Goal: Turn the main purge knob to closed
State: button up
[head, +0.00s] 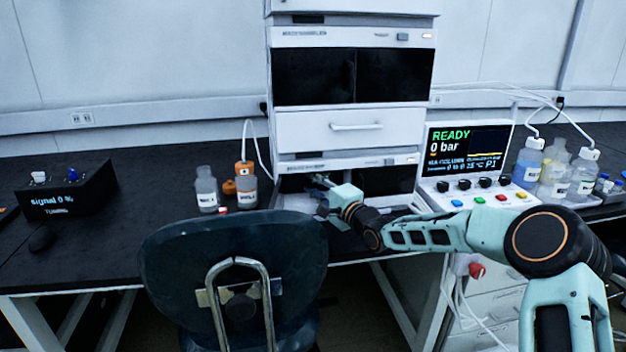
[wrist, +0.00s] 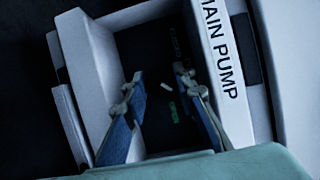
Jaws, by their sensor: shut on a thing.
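The main purge knob (wrist: 166,87) is a dark knob with a short white pointer mark, set in the dark recess of the unit labelled MAIN PUMP (wrist: 222,48) in the wrist view. The pointer is tilted; small green marks lie beside it and faint lettering is too dim to read. My gripper (wrist: 158,82) reaches into the recess with its fingers on both sides of the knob, shut on it. In the head view my gripper (head: 322,181) is at the dark lower bay of the white stack (head: 345,127); the knob is hidden there.
A control panel (head: 467,160) reading READY and 0 bar stands right of the stack. Bottles (head: 207,190) stand left, more bottles (head: 555,178) right. A chair (head: 235,255) is in front of the bench. Pale recess walls (wrist: 93,72) lie close around my fingers.

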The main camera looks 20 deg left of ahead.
jog(key=n+p, duration=0.1)
jog(key=n, duration=0.1)
jog(key=n+h+p, duration=0.1)
jog(key=n, duration=0.1)
jog(key=shift+r+g+h, duration=0.2)
jog(key=shift+g+h, duration=0.1)
jog(key=shift+g, duration=0.1)
jog(key=shift+f+n+h, duration=0.1)
jog(key=shift+n+h, duration=0.9)
jog(key=shift+n, duration=0.7)
jog(key=o, duration=0.9)
jog(key=shift+c, duration=0.2)
jog(key=v, duration=1.2)
